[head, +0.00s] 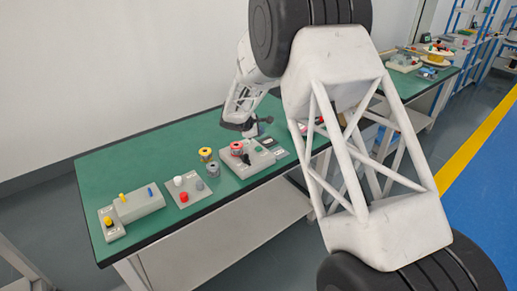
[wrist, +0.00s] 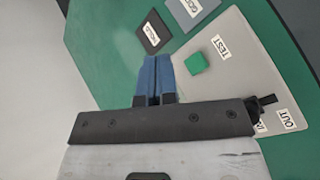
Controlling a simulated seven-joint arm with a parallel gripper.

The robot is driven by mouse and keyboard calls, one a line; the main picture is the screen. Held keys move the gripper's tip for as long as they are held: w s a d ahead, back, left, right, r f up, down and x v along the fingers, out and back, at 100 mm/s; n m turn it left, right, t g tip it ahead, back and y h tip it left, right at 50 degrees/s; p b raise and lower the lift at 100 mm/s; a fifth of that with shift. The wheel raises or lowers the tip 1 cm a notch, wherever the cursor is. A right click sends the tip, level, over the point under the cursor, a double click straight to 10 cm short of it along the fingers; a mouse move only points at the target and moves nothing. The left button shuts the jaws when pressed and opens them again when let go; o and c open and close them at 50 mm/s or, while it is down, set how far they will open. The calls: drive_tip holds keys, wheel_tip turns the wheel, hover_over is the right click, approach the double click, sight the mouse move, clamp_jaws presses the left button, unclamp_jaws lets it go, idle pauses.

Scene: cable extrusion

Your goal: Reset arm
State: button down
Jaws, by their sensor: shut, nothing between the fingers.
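My gripper (head: 256,127) hangs over the green table in the head view, close to a grey test board. It is small there and partly hard to make out. In the wrist view my gripper (wrist: 153,62) shows its two blue fingers pressed together with nothing between them. The fingertips are above the green tabletop, beside the left edge of the grey board (wrist: 240,75) marked TEST. My arm's large links cover much of the right of the head view.
A green square (wrist: 197,63) sits on the board. A dark labelled pad (wrist: 151,34) and a grey labelled pad (wrist: 190,12) lie beyond the fingers. A red spool (head: 237,148), a yellow spool (head: 206,154) and a grey block (head: 138,204) stand on the table (head: 110,170).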

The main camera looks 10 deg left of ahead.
idle(0.3)
drive_tip(key=s+d+r+m+g+y, duration=0.15)
drive_tip(key=s+d+r+m, duration=0.35)
drive_tip(key=s+d+r, duration=0.7)
drive_tip(key=s+d+r+m+g, duration=0.2)
drive_tip(key=s+d+r+m, duration=0.3)
drive_tip(key=s+d+r, duration=0.6)
drive_tip(key=s+d+m+y, duration=0.2)
drive_tip(key=s+d+m, duration=0.2)
drive_tip(key=s, duration=1.4)
drive_tip(key=s+d+m+g+y, duration=0.1)
drive_tip(key=s+d+m, duration=0.3)
drive_tip(key=s, duration=1.5)
drive_tip(key=shift+d+f+m+y, duration=0.15)
drive_tip(key=shift+d+m+y, duration=0.2)
drive_tip(key=shift+m+y, duration=0.35)
